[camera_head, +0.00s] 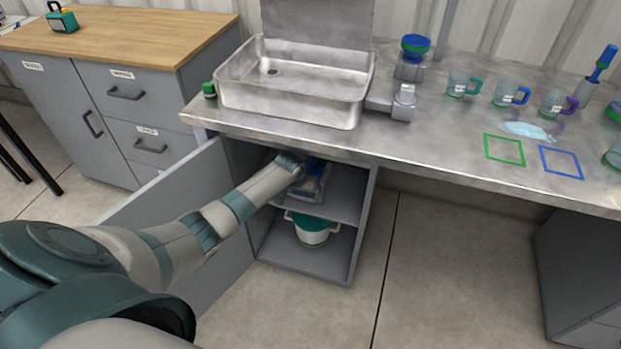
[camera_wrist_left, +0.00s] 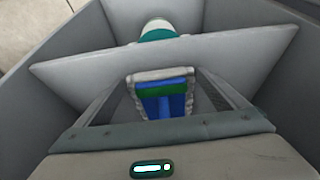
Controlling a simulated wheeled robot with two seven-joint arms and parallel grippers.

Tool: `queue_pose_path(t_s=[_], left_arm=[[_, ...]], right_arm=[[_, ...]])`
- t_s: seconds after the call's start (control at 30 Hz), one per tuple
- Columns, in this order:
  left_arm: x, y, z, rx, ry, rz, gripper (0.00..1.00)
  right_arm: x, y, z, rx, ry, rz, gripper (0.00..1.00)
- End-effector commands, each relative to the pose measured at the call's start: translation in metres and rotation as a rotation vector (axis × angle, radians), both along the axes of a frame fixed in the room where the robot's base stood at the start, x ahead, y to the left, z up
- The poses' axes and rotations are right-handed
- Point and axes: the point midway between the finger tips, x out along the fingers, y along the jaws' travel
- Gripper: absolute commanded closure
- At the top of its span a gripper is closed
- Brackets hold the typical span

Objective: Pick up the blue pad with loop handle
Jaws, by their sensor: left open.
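The blue pad (camera_head: 314,170) lies on the upper shelf inside the open cabinet under the sink. In the left wrist view the pad (camera_wrist_left: 165,101) shows blue with a green band and a pale grey edge. My left gripper (camera_head: 303,186) reaches into the cabinet at the pad. In the left wrist view its two fingers stand open on either side of the pad, with the pad showing between them. I cannot tell whether they touch it. The loop handle is not clear in either view. My right gripper is not in view.
The cabinet door (camera_head: 165,200) stands open at the left. The shelf (camera_head: 342,205) has a white and teal pot (camera_head: 311,230) below it. A metal sink (camera_head: 295,85) is above. Mugs (camera_head: 506,94) and square outlines (camera_head: 503,150) are on the counter.

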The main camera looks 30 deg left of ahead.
Motion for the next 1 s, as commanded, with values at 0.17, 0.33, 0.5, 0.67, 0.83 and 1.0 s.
queue_pose_path(t_s=[0.17, 0.33, 0.5, 0.67, 0.83, 1.0], left_arm=[[0.000, 0.000, 0.000, 0.000, -0.001, 0.000, 0.08], [0.000, 0.000, 0.000, 0.000, -0.001, 0.000, 0.08], [0.000, 0.000, 0.000, 0.000, 0.000, 0.000, 0.17], [0.000, 0.000, 0.000, 0.000, 0.000, 0.000, 0.56], [0.001, 0.000, 0.000, -0.001, -0.002, 0.001, 0.61], [0.001, 0.000, 0.001, -0.001, -0.002, 0.001, 0.61]], right_arm=[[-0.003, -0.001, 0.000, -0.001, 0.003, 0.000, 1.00], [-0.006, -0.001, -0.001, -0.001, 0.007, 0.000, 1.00], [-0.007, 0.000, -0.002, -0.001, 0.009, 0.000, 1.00], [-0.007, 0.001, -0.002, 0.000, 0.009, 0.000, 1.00], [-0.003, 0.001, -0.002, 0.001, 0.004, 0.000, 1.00], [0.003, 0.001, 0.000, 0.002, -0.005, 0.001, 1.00]])
